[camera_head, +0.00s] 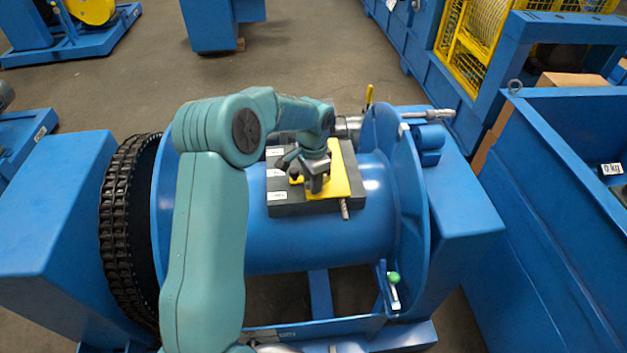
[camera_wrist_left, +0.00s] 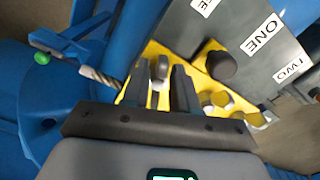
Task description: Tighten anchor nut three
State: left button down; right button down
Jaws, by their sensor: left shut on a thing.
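A dark anchor block (camera_head: 290,209) with a yellow plate (camera_head: 346,172) sits on top of the blue drum (camera_head: 310,242). White labels run along its left edge; in the left wrist view one label (camera_wrist_left: 262,33) reads ONE. Silver nuts (camera_wrist_left: 216,101) and a dark round knob (camera_wrist_left: 221,66) stand on the yellow plate in that view. My left gripper (camera_head: 316,182) is over the plate, pointing down. In the wrist view its fingers (camera_wrist_left: 168,88) close on a small grey metal piece (camera_wrist_left: 160,68); I cannot tell which nut it is. My right gripper is not in view.
A steel rope end (camera_wrist_left: 100,78) sticks out from the block. Blue drum flanges (camera_head: 412,190) rise on either side, with a black chain (camera_head: 122,225) at the left. A green-knobbed lever (camera_head: 393,280) is at lower right. A blue bin (camera_head: 555,190) stands at the far right.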

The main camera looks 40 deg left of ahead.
pick_arm(q)
jog(key=m, duration=0.3)
jog(key=shift+w+a+r+m, duration=0.15)
jog(key=shift+a+m, duration=0.1)
jog(key=shift+m, duration=0.15)
jog(key=m, duration=0.1)
jog(key=m+p, duration=0.1)
jog(key=m, duration=0.1)
jog(key=shift+w+a+m, duration=0.2)
jog(key=shift+m, duration=0.1)
jog(key=m, duration=0.3)
jog(key=w+m+p, duration=0.1)
jog(key=m, duration=0.2)
jog(key=shift+a+r, duration=0.1)
jog(key=shift+a, duration=0.05)
jog(key=m, duration=0.4)
jog(key=shift+w+p, duration=0.2)
jog(key=shift+p, duration=0.1)
jog(key=m, duration=0.3)
jog(key=shift+w+m, duration=0.2)
jog(key=shift+m, duration=0.1)
jog(key=m, duration=0.4)
jog(key=d+m+p, duration=0.1)
jog(key=m, duration=0.1)
jog(key=shift+w, duration=0.3)
jog(key=shift+m, duration=0.4)
